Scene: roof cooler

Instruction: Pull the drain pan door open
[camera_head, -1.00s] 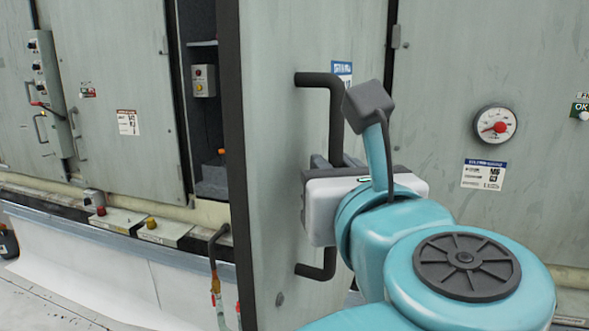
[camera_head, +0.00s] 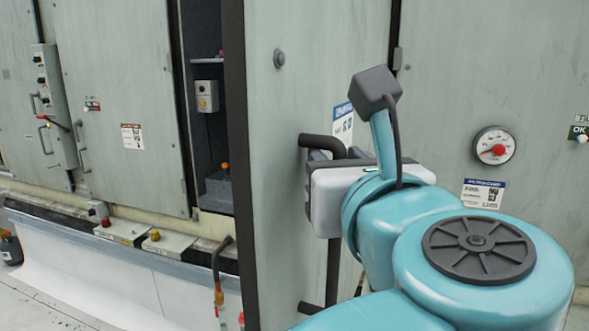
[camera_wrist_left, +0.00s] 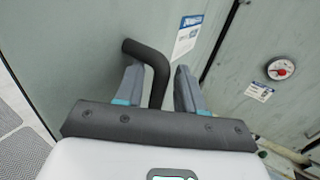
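The drain pan door (camera_head: 285,95) is a tall pale grey panel. It stands swung out, with a dark edge facing left and a dark interior (camera_head: 207,130) showing beside it. Its black bar handle (camera_head: 322,141) runs upright; the lower end shows below my gripper. My left gripper (camera_head: 330,157) is at the handle's upper bend. In the left wrist view, the handle (camera_wrist_left: 157,75) passes between the two fingers (camera_wrist_left: 159,88). Narrow gaps show on both sides, so the fingers look open around the bar. My right gripper is not in view.
A neighbouring panel with a round gauge (camera_head: 494,145) stands to the right. A small grey box (camera_head: 207,96) is inside the opening. A pipe with an orange fitting (camera_head: 219,290) stands low, left of the door. Control boxes (camera_head: 165,243) sit along the left ledge.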

